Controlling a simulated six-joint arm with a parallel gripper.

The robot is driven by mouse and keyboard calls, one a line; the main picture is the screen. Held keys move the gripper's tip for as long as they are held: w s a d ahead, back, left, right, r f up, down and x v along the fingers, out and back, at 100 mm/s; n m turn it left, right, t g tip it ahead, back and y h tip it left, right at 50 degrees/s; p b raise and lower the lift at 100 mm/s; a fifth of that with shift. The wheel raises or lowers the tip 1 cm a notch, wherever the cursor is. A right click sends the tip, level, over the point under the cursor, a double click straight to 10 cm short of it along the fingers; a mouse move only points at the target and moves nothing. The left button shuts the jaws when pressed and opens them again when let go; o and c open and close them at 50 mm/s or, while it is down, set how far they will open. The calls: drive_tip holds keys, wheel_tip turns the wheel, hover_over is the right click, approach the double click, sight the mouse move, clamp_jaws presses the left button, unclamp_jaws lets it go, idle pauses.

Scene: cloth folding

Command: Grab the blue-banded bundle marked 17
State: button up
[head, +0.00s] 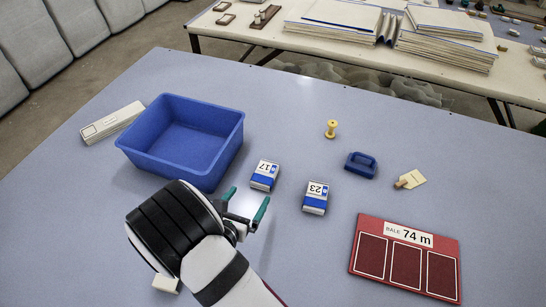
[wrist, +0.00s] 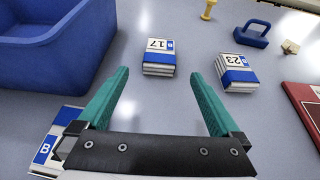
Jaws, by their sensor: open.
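The blue-banded bundle marked 17 (head: 264,175) lies on the table just right of the blue bin. It also shows in the wrist view (wrist: 158,58), ahead of my fingertips and between their lines. A similar blue-banded bundle marked 23 (head: 315,197) lies to its right, and also shows in the wrist view (wrist: 237,73). My gripper (head: 245,202) is open and empty, on the near side of the 17 bundle and apart from it. In the wrist view its two green fingers (wrist: 162,88) are spread wide. Nothing hides the 17 label.
The blue bin (head: 205,180) stands left of the bundles. A third blue-banded bundle (wrist: 46,150) lies near my left finger's base. A yellow spool (head: 331,129), a blue handled block (head: 361,165) and a red board (head: 406,260) lie to the right. The table between gripper and bundle is clear.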

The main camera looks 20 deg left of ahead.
sight(263, 176)
drive_tip(key=x, duration=1.3)
drive_tip(key=shift+w+f, duration=0.2)
drive_tip(key=shift+f, duration=0.15)
drive_tip(key=c, duration=1.3)
drive_tip(key=shift+o, duration=0.2)
drive_tip(key=shift+r, duration=0.15)
